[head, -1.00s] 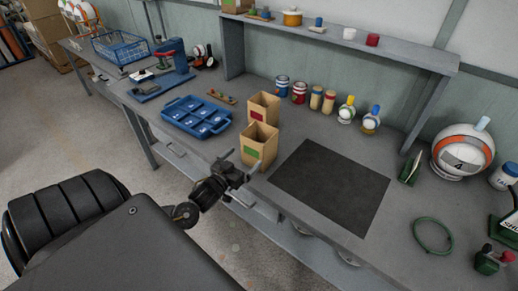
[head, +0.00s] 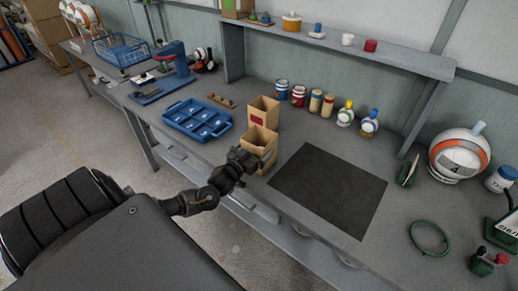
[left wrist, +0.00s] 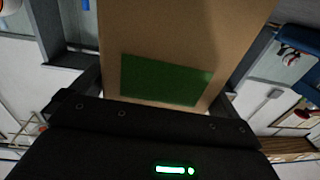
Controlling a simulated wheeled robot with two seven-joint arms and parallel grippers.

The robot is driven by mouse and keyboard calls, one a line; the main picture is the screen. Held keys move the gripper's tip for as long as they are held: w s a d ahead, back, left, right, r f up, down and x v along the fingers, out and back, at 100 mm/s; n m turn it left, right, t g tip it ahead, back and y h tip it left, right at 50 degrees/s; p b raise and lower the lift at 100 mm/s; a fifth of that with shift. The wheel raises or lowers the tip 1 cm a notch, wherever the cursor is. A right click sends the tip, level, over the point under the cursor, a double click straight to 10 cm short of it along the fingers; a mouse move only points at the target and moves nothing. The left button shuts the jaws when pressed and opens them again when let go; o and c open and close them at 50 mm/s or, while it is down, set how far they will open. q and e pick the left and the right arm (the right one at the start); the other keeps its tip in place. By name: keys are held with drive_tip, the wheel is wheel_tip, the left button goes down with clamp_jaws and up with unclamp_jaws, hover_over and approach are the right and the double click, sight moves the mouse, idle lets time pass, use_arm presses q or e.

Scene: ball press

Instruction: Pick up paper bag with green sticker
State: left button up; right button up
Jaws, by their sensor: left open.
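The paper bag with the green sticker (head: 263,138) stands upright and open-topped on the workbench (head: 310,118). My left gripper (head: 247,160) is at the bag's near side and covers its lower front, including the sticker, in the head view. In the left wrist view the bag's brown face (left wrist: 185,28) and green sticker (left wrist: 163,80) are close in front of the open gripper (left wrist: 157,88), with a finger showing at either side. I cannot tell whether the fingers touch it. My right gripper is not in view.
A paper bag with a red sticker (head: 263,108) stands just behind. A blue compartment tray (head: 198,120) is to the left, and a dark mat (head: 328,188) lies to the right. Cans, jars and bottles line the back below a raised shelf (head: 340,52).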

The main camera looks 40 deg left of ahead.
use_arm(q)
drive_tip(key=shift+w+a, duration=0.1)
drive_tip(key=shift+w, duration=1.3)
drive_tip(key=c, duration=0.6)
